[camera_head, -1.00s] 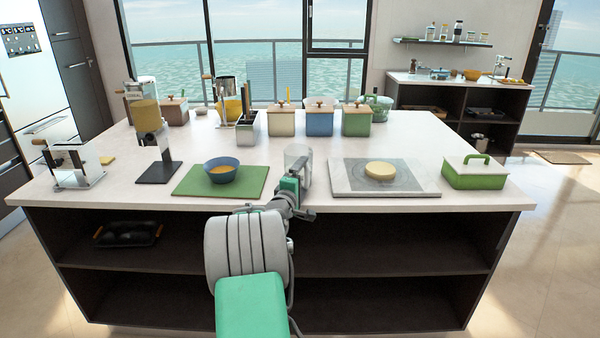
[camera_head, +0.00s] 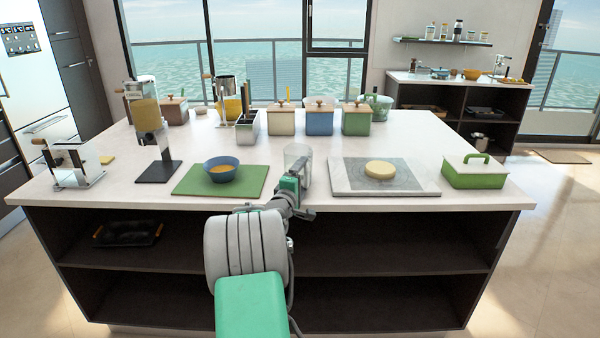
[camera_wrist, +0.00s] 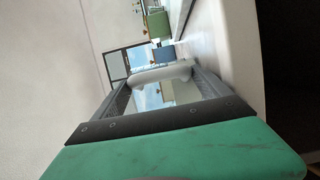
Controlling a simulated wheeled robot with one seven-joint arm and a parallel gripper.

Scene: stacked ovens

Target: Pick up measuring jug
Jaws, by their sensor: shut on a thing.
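The clear measuring jug (camera_head: 298,160) is upright near the front edge of the island worktop, between the green board and the grey slab. My gripper (camera_head: 303,182) is at its near side, partly hidden by my own wrist in the head view. In the wrist view, a pale rounded part of the jug, seemingly its handle (camera_wrist: 160,75), lies across between my two fingers. The fingers are shut on it. Whether the jug's base touches the worktop cannot be told.
A blue bowl (camera_head: 221,172) on a green board (camera_head: 188,186) is to the left. A round yellow item (camera_head: 380,170) on a grey slab (camera_head: 345,180) and a green dish (camera_head: 475,175) are to the right. Several canisters stand behind. The worktop (camera_head: 415,140) has clear room between.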

